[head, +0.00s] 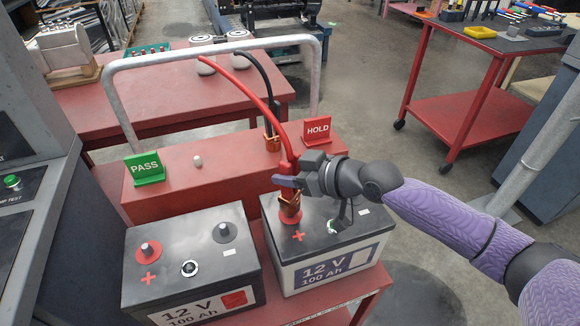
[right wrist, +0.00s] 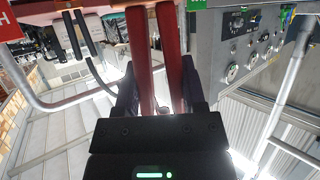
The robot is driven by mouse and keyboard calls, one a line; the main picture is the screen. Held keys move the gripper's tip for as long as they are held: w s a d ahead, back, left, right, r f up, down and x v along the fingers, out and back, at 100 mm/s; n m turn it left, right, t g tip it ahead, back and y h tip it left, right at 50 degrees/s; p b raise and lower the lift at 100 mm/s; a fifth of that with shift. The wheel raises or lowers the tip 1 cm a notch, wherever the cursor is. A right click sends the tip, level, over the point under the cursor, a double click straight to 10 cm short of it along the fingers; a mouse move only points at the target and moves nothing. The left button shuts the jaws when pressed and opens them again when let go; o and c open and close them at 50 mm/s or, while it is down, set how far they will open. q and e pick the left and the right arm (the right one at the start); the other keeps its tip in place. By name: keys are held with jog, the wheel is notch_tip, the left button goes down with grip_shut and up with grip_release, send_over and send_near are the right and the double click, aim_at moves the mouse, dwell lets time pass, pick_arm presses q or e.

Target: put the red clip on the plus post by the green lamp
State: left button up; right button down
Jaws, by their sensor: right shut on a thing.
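The red clip (head: 288,168) is upright in my right gripper (head: 290,182), which is shut on its handles. Its copper jaws (head: 289,203) point down at the red plus post (head: 291,217) of the right battery (head: 335,255). They overlap the post in the head view; I cannot tell whether they grip it. A small lamp (head: 332,227) with a green tint is right of this post. In the right wrist view the red handles (right wrist: 141,50) stand between my fingers; the jaws are hidden. My left gripper is not in view.
A black clip (head: 271,138) stands on the red ledge behind, near the HOLD sign (head: 317,130). A green PASS sign (head: 145,168) is left. A grey rail (head: 215,48) arches over.

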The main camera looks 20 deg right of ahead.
notch_tip(320, 180, down, 2)
jog(key=shift+f+b, duration=0.1)
jog(key=shift+b, duration=0.45)
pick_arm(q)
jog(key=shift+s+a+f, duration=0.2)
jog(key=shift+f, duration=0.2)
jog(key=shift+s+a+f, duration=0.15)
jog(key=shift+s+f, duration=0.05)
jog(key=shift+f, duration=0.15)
pick_arm(e)
jog(key=c, duration=0.6)
grip_release()
jog(key=o, duration=0.5)
jog(key=shift+c, duration=0.2)
jog(key=shift+o, duration=0.3)
jog(key=shift+s+d+r, duration=0.2)
jog(key=shift+s+r, duration=0.05)
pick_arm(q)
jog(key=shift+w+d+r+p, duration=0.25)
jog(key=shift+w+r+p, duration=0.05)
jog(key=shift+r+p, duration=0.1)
pick_arm(e)
jog(key=v, duration=0.9)
